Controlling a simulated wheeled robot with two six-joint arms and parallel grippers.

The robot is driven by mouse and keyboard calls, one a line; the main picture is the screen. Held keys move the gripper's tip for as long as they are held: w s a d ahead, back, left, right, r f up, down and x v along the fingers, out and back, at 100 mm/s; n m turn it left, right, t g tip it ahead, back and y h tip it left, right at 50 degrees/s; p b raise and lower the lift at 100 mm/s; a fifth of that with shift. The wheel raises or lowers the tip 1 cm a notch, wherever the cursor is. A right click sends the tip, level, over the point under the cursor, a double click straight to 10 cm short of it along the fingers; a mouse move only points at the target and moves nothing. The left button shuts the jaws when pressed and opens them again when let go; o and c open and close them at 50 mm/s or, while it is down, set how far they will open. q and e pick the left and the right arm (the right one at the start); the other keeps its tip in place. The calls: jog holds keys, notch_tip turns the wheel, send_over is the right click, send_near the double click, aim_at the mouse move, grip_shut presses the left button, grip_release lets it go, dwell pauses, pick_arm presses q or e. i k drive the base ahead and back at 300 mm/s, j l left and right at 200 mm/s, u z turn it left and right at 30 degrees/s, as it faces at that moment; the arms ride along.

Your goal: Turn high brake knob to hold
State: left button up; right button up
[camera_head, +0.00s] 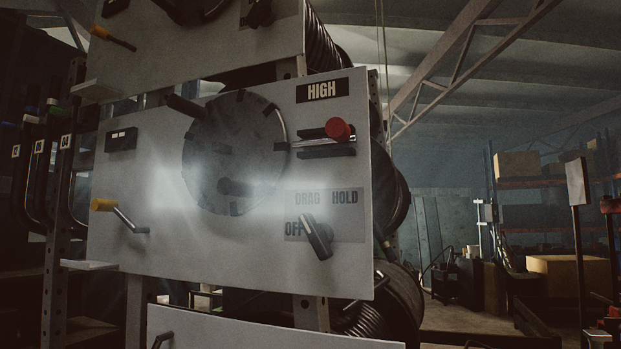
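The high panel (345,210) carries a black "HIGH" label (322,90). The brake knob (318,238) is a black bar knob at the panel's lower right. It is tilted, with its upper end to the left, just below the word DRAG, and its lower end to the right. The plate (350,226) behind it reads OFF at left, DRAG at top middle and HOLD at top right. I cannot tell for sure which end is the pointer. Neither of my grippers shows, and nothing touches the knob.
A large dark round wheel (232,150) sits left of the knob. A red-knobbed lever (338,130) is above it and a yellow-handled lever (118,213) at far left. Other panels stand above and below (270,335). The space right of the panel is open, with shelves farther back.

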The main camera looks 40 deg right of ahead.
aim_at(320, 235)
jog(key=z, duration=1.25)
